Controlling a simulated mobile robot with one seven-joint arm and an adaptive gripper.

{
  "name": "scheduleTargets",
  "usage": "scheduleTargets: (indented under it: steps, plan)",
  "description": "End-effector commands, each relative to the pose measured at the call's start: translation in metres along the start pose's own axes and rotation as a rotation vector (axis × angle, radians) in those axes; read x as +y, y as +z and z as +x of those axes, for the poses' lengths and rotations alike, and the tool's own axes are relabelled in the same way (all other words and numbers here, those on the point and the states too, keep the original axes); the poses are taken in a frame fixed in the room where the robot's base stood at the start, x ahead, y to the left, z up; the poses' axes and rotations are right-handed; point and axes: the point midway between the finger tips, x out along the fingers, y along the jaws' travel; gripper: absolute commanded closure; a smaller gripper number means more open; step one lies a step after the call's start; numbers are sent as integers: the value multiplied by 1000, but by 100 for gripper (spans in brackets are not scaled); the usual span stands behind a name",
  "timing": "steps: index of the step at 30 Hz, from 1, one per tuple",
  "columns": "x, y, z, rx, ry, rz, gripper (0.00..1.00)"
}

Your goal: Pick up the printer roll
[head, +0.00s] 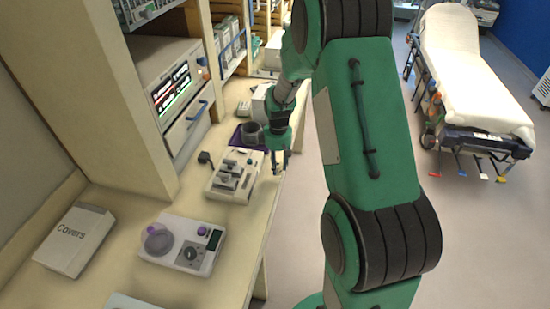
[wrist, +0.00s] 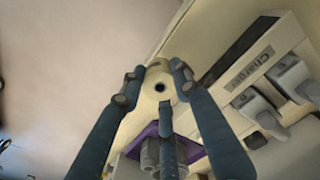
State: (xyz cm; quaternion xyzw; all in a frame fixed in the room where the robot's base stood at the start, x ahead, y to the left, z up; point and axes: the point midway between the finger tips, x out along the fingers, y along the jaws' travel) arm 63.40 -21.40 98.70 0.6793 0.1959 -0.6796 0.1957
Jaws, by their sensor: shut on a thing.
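The printer roll (wrist: 158,74) is a small cream-white roll with a dark core hole, seen end-on in the wrist view. My gripper (wrist: 157,82) is shut on it, with blue-grey fingers on either side and another finger below it. In the head view my gripper (head: 279,168) points down at the counter's front edge, just right of the charger. The roll is small and hard to make out there. I cannot tell whether it still touches the counter.
The charger (head: 220,190) with several grey handsets stands left of my gripper on the counter (head: 255,215). A purple tray (head: 237,137) with a grey cup (head: 250,133) is behind. A white device (head: 205,262) and a Covers box (head: 75,240) are nearer. Open floor and a stretcher (head: 465,75) lie right.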

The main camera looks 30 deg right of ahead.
Motion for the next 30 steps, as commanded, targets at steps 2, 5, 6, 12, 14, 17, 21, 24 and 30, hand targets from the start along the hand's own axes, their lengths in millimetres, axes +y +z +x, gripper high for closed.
scheduleTargets:
  steps: [2,5,6,12,14,17,21,24,30]
  plan:
    - [-12,10,-3,0,0,0,95]
    - [-26,21,-4,0,0,0,95]
    - [-31,25,-5,1,1,0,95]
    - [-52,42,-7,0,0,0,95]
    - [-56,46,-8,1,1,0,95]
    - [-62,51,-8,0,0,0,95]
    - [-66,54,-8,1,1,0,95]
    - [-67,55,-8,1,1,0,95]
    - [-67,55,-8,1,1,0,95]
